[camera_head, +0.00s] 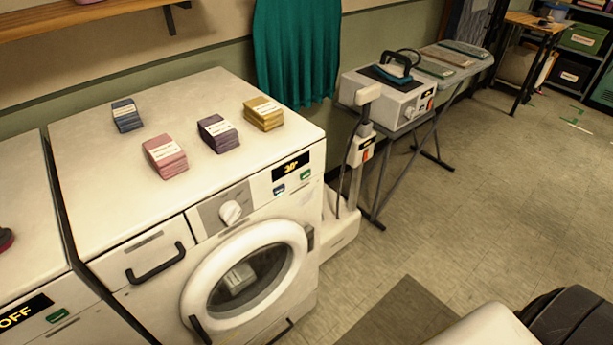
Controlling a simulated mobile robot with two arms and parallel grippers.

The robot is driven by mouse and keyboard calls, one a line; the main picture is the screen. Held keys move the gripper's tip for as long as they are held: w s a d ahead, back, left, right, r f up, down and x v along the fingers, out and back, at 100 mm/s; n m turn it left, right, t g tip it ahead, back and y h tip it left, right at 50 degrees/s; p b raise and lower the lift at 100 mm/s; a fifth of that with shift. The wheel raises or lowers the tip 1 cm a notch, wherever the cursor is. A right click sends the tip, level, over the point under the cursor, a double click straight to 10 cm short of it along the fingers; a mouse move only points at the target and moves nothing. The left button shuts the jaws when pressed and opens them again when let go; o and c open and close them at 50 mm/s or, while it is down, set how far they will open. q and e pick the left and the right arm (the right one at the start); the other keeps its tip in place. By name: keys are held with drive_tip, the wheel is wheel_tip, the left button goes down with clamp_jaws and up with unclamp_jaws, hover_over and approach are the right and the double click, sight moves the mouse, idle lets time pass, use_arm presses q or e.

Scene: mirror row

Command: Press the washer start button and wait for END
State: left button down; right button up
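The washer (120,200) is a white front-loader at the left. Its small dark display (291,166) shows yellow characters that look like 30 with a degree mark. Below the display are a blue button (279,190) and a green button (306,175); their labels are too small to read, so I cannot tell from text which is start. A round dial (231,213) sits left of them. The round door (205,282) looks shut, with a pale item (239,278) behind its glass. Neither of my grippers is in view.
Several folded cloth stacks, including a pink one (165,157), lie on the washer. Another machine (25,220) at far left reads OFF. A white upright appliance (342,222) and an ironing board (445,75) stand to the right. Floor (500,200) is open at the right.

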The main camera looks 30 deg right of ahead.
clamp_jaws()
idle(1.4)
